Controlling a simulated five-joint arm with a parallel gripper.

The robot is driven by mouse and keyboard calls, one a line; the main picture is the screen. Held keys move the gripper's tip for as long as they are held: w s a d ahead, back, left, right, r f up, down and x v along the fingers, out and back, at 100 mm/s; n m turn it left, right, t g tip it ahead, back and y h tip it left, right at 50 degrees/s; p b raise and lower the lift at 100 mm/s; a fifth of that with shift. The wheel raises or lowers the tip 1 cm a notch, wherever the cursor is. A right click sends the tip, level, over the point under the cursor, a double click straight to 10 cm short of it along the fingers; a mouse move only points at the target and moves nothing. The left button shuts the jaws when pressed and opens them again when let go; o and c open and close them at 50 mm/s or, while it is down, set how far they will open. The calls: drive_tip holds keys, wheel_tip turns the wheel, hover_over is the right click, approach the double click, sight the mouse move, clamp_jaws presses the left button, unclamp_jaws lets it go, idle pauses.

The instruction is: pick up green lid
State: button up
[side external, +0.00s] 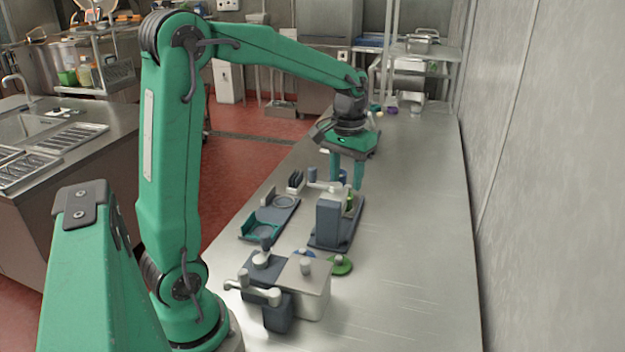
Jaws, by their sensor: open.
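A round green lid (341,266) with a small knob lies flat on the steel table, just right of and behind a square metal kettle. Its left edge is close to the kettle. My gripper (347,181) points down with its two green fingers apart and nothing visible between them. It is farther back along the table than the lid, above or behind the grey dispenser unit. The dispenser partly covers the space below the fingers. The gripper is well apart from the lid.
The metal kettle (309,290) with its knobbed top and a dark tap unit (265,272) stand left of the lid. A blue lid (304,253) is partly hidden behind them. A tall grey dispenser (329,218) stands between lid and gripper. The table's right side is clear.

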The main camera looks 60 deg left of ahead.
drive_tip(key=s+d+n, duration=0.2)
drive_tip(key=s+d, duration=0.1)
approach(338, 257)
drive_tip(key=shift+d+f, duration=0.1)
drive_tip(key=shift+f, duration=0.45)
drive_tip(key=shift+f, duration=0.1)
drive_tip(key=shift+f, duration=1.2)
drive_tip(key=shift+w+f, duration=0.1)
drive_tip(key=shift+f, duration=2.45)
clamp_jaws()
